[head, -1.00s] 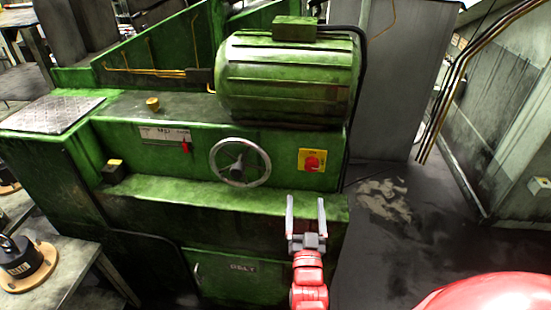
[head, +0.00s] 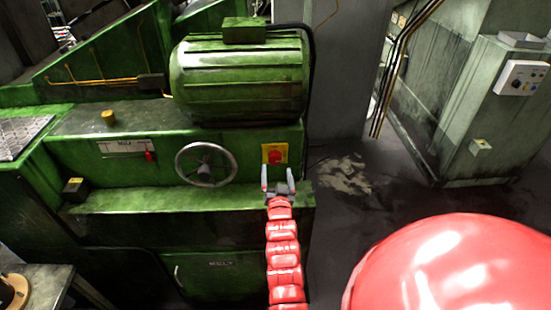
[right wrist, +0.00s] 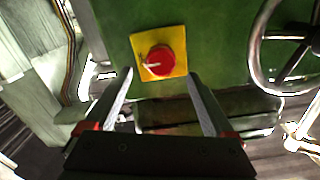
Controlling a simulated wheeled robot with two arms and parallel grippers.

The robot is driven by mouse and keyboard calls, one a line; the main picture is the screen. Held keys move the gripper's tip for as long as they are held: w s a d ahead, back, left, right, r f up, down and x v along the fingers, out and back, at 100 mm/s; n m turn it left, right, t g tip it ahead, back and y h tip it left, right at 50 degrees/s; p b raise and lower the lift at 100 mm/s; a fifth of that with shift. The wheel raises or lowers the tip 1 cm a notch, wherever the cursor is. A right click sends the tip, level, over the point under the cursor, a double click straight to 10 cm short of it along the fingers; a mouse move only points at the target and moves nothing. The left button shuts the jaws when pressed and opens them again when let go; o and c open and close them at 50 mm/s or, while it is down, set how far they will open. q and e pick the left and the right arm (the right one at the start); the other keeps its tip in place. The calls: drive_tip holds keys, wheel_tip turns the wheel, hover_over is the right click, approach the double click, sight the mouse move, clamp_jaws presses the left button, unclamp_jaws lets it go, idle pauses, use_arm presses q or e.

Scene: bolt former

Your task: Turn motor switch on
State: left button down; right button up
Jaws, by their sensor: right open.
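The motor switch is a round red knob (head: 275,157) on a yellow plate (head: 267,147), set on the front of the green machine. In the right wrist view, the red knob (right wrist: 158,61) shows a white pointer mark to its left and sits ahead of my fingers. My right gripper (head: 277,178) is open, just below and in front of the switch in the head view. Its two fingers (right wrist: 160,92) are apart and empty, and do not appear to touch the knob. My left gripper is in neither view.
A spoked handwheel (head: 206,164) sits left of the switch. A green motor drum (head: 240,75) is above it, and a green ledge (head: 150,200) runs below. A control box (head: 521,78) stands at the far right. Dark floor lies right of the machine.

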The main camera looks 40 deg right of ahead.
sight(275, 161)
drive_tip(key=shift+p+x, duration=0.45)
drive_tip(key=shift+x, duration=2.2)
drive_tip(key=shift+a, duration=0.1)
